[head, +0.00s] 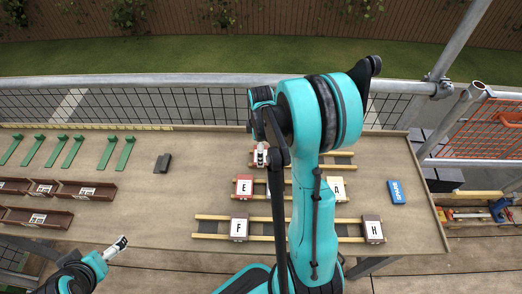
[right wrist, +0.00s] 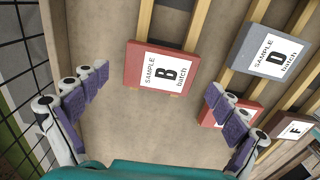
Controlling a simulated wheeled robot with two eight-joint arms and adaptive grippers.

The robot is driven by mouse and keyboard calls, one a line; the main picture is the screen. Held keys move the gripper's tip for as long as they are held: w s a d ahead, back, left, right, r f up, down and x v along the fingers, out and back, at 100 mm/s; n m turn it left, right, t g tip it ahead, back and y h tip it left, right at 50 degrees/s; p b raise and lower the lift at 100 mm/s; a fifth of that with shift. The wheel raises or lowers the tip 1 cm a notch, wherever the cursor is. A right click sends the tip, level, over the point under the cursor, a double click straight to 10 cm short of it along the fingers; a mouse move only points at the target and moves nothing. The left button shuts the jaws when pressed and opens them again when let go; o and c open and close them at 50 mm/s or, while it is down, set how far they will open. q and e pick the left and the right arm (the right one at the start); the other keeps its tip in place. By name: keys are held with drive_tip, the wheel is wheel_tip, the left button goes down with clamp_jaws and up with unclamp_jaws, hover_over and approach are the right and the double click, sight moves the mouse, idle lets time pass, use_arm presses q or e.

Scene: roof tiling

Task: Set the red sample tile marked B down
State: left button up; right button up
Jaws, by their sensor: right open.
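The red tile marked B (right wrist: 160,70) lies on two wooden battens in the right wrist view, its label facing up. My right gripper (right wrist: 155,90) is open, with its purple-padded fingers spread to either side of the tile and apart from it. Nothing is between the pads. In the head view a red tile edge (head: 255,161) shows at the left end of the back battens, mostly covered by my right arm, and its letter is hidden.
A grey tile D (right wrist: 270,52) lies near B. Tiles E (head: 244,187), F (head: 239,228), A (head: 337,189) and H (head: 372,229) lie on battens. A blue box (head: 396,192) is at right. Brown trays (head: 88,191) and green brackets (head: 125,153) are at left.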

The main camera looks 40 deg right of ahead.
wheel_tip(320, 180, up, 11)
drive_tip(key=p, duration=0.3)
drive_tip(key=s+a+r+m+t, duration=0.3)
drive_tip(key=s+a+r+m, duration=0.1)
drive_tip(key=a, duration=0.5)
drive_tip(key=s+a+r+m+t, duration=0.3)
drive_tip(key=s+a+m+t, duration=0.1)
drive_tip(key=a, duration=0.6)
drive_tip(key=shift+s+a+r+m, duration=0.35)
drive_tip(key=shift+s+m, duration=0.2)
drive_tip(key=shift+m, duration=0.45)
drive_tip(key=shift+f, duration=0.45)
